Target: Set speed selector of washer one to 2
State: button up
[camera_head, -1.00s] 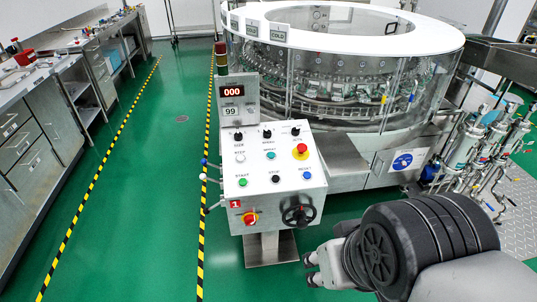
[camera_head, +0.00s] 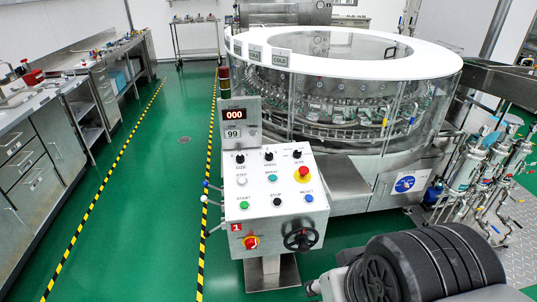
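The control panel (camera_head: 272,200) of the washer stands in the middle, with a red plate marked 1 (camera_head: 236,227) on its lower left. Three black knobs sit in a row along its top: a left knob (camera_head: 239,158), a middle knob (camera_head: 268,156) and a right knob (camera_head: 297,154). The label under the middle knob seems to read SPEED; its dial setting is too small to read. My gripper (camera_head: 312,288) is at the bottom edge, lower right of the panel and apart from it. It is partly cut off, and its finger opening cannot be made out.
The panel also has coloured buttons, a red emergency stop (camera_head: 303,174), a red-yellow switch (camera_head: 251,242) and a black handwheel (camera_head: 300,236). A display (camera_head: 234,115) reads 000. The round washer (camera_head: 345,90) stands behind. Green floor (camera_head: 170,200) is free at left, before a workbench (camera_head: 50,150).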

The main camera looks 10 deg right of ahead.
aim_at(268, 156)
jog(key=i+u, duration=0.15)
jog(key=i, duration=0.3)
jog(key=i+l+u, duration=0.2)
jog(key=i, duration=0.25)
jog(key=i+l+u, duration=0.15)
jog(key=i, duration=0.3)
